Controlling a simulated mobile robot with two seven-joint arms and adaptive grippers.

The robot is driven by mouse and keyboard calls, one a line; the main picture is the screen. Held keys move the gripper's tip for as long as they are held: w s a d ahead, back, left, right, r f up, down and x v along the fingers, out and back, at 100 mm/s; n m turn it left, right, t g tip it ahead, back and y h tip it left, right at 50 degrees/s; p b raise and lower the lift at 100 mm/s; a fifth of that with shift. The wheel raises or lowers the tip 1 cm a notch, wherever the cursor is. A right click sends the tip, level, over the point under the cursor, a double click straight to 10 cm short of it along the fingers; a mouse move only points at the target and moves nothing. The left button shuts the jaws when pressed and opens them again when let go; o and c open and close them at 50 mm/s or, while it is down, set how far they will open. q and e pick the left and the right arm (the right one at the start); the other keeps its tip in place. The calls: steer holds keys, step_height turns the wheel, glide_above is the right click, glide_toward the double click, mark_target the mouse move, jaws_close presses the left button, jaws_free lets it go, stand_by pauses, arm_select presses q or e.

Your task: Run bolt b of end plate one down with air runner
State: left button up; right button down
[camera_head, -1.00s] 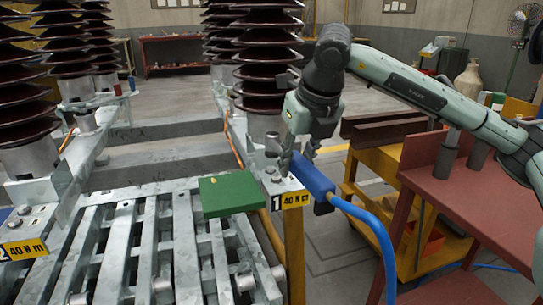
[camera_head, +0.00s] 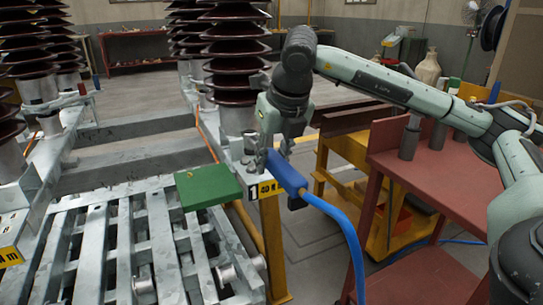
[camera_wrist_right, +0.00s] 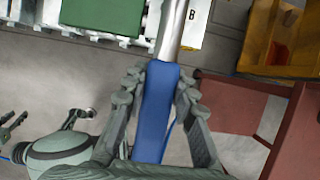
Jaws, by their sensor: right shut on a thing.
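My right gripper (camera_head: 277,148) is shut on the blue air runner (camera_head: 288,173), a blue body with a blue hose. It is at the corner of end plate one (camera_head: 228,160), above the yellow tag marked 1. In the right wrist view the fingers (camera_wrist_right: 160,92) stand on both sides of the blue runner (camera_wrist_right: 155,115). Its bright metal nose (camera_wrist_right: 172,30) reaches to the white plate beside a letter B (camera_wrist_right: 192,15). Bolt b is hidden behind the nose, so I cannot tell whether the socket sits on it.
A green box (camera_head: 208,186) sits on the frame close left of the runner. Ribbed dark insulators (camera_head: 235,60) rise behind. A red table (camera_head: 455,165) and a yellow cart (camera_head: 345,150) stand to the right. The blue hose (camera_head: 345,235) hangs down in front of them.

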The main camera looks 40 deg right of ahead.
steer(key=shift+f+b, duration=0.35)
steer(key=shift+f, duration=0.6)
arm_select(q)
steer(key=shift+v, duration=1.05)
arm_select(e)
steer(key=shift+r, duration=0.1)
arm_select(q)
steer(key=shift+w+a+f+b, duration=0.15)
steer(key=shift+a+f+b, duration=0.05)
steer(key=shift+f+b, duration=0.2)
steer(key=shift+f+b, duration=1.1)
steer(key=shift+f, duration=0.05)
arm_select(e)
steer(key=shift+f, duration=1.15)
arm_select(q)
steer(key=shift+f+b, duration=0.7)
arm_select(e)
steer(key=shift+f, duration=0.3)
steer(key=shift+r+p, duration=2.6)
steer(key=shift+r, duration=1)
arm_select(q)
step_height(320, 180, up, 5)
steer(key=shift+r, duration=0.1)
arm_select(e)
steer(key=shift+a+f, duration=0.1)
steer(key=shift+f, duration=0.05)
